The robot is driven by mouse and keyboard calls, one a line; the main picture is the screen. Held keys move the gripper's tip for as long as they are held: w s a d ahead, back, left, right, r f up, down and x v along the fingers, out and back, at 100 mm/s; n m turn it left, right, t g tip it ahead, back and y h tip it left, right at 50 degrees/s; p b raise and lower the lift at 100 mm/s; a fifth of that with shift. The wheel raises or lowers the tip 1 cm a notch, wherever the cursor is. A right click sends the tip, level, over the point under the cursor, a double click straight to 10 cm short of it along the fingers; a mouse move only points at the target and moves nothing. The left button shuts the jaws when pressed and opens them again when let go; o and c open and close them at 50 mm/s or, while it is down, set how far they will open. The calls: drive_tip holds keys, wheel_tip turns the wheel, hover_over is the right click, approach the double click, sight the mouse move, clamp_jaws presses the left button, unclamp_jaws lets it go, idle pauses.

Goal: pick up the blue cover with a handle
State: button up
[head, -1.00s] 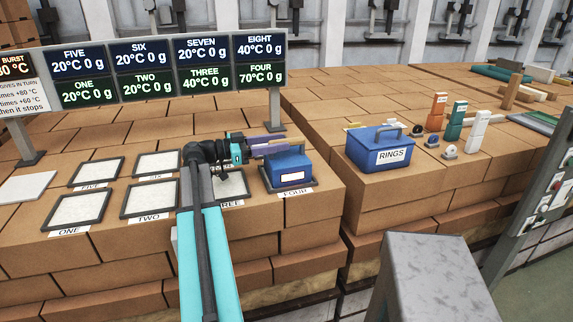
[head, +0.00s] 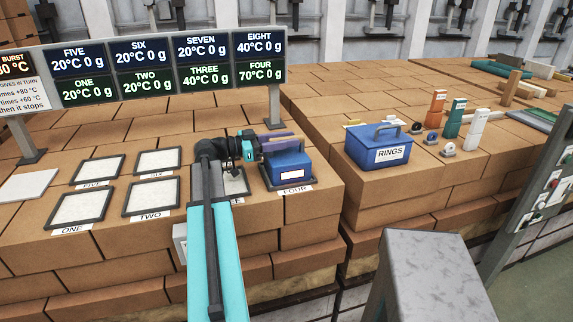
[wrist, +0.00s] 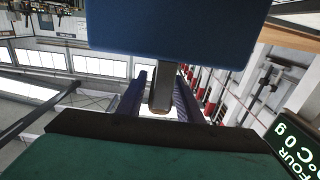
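The blue cover (head: 290,164) is a box with a white, red-edged label, standing on the plate marked FOUR at the front right of the near brick stack. My gripper (head: 277,144) has two purple fingers lying level across the top of this cover. In the wrist view, the blue cover (wrist: 170,30) fills the top, and its grey handle (wrist: 161,92) shows between the fingers of my gripper (wrist: 158,100). The fingers stand apart on either side of the handle; a gap shows on the left, and contact on the right is unclear. The handle is mostly hidden in the head view.
A second blue box (head: 367,151) with a handle, labelled RINGS, stands on the right stack. Several framed plates (head: 82,208) lie to the left. A display board (head: 165,70) stands behind on posts (head: 274,108). Orange, green and white blocks (head: 475,130) stand farther right.

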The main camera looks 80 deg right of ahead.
clamp_jaws()
idle(1.1)
drive_tip(key=shift+r, duration=0.15)
